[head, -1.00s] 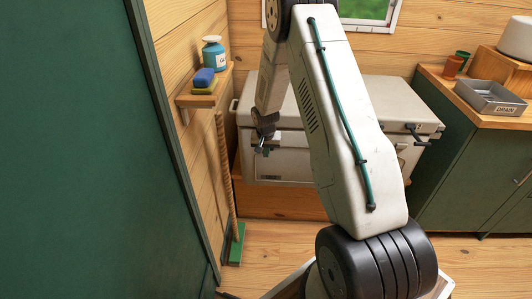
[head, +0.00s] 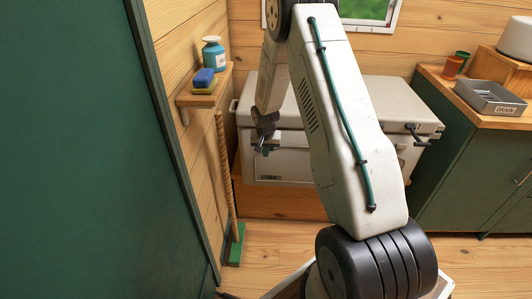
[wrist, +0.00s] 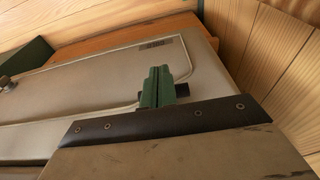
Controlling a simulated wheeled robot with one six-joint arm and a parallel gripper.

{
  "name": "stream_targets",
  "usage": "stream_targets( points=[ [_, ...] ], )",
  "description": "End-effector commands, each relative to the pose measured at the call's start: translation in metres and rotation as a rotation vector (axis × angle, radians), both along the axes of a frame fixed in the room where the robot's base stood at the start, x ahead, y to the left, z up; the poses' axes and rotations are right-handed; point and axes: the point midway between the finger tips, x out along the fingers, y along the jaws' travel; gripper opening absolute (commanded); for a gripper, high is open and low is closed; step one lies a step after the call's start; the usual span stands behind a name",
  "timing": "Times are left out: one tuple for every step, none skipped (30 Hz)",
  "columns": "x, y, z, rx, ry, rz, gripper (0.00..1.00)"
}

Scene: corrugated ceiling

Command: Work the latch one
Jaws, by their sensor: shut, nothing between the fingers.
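A pale chest (head: 390,96) with a closed lid stands against the back wall on a wooden base. A black latch handle (head: 416,135) sticks out at its front right. My gripper (head: 264,150) is at the chest's front left, its green fingers together and empty. In the wrist view my gripper (wrist: 158,86) points at the beige front panel (wrist: 110,72). A small black part (wrist: 182,90) shows just beside the fingers, perhaps the left latch. The fingers cover part of it, so I cannot tell whether they touch it.
A wall shelf (head: 205,98) holds a blue bottle (head: 213,54) and sponges at left, above a green broom (head: 236,244). A green door (head: 70,150) fills the near left. A counter with a drain tray (head: 490,98) is at right. Floor shows between.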

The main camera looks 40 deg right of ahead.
Motion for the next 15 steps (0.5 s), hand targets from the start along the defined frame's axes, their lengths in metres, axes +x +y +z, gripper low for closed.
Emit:
stream_targets(
  points=[
    [0.0,0.0,0.003,-0.001,-0.001,0.0,0.0],
    [0.0,0.0,0.004,-0.001,-0.001,0.0,0.0],
    [0.0,0.0,0.006,-0.001,-0.001,0.0,0.0],
    [0.0,0.0,0.008,0.0,-0.001,-0.001,0.0],
    [0.0,0.0,0.009,0.0,-0.001,-0.001,0.0],
    [0.0,0.0,0.011,0.0,-0.001,-0.001,0.0],
    [0.0,0.0,0.012,0.0,-0.001,-0.001,0.0],
    [0.0,0.0,0.013,0.0,-0.001,-0.001,0.0],
    [0.0,0.0,0.013,0.0,-0.001,-0.001,0.0],
    [0.0,0.0,0.014,0.0,-0.001,-0.001,0.0],
    [-0.001,0.0,0.014,0.0,-0.001,-0.001,0.0],
    [-0.002,0.002,0.015,0.0,-0.001,-0.001,0.0],
    [-0.003,0.003,0.015,0.0,-0.001,-0.001,0.0],
    [-0.005,0.004,0.017,0.0,-0.001,-0.002,0.0],
    [-0.008,0.007,0.018,0.0,0.0,-0.003,0.0]
  ],
)
